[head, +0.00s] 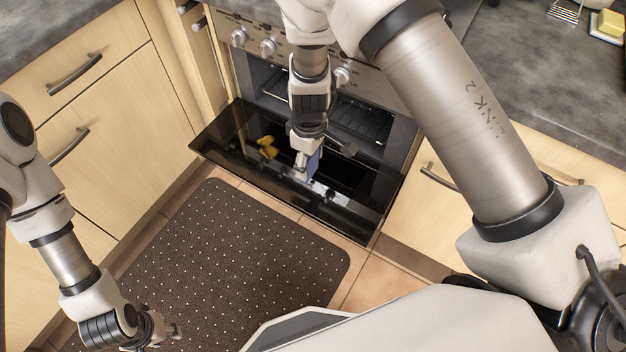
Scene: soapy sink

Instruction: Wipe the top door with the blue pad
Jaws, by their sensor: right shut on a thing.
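The oven door (350,208), black and glossy, hangs open and down in front of the oven. My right gripper (303,168) reaches down over the door and is shut on the blue pad (314,163). The pad is low, at the door's inner face. I cannot tell whether it touches the glass. A yellow patch (267,148) shows on the door, left of the pad. My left gripper (168,330) hangs over the mat at the lower left, away from the door. Its fingers are too small to tell if they are open.
Oven knobs (268,47) line the panel above. Wooden cabinets with handles (71,146) flank the oven. A dark dotted mat (230,240) covers the floor. A yellow sponge (611,23) and a striped item (565,11) are on the right counter.

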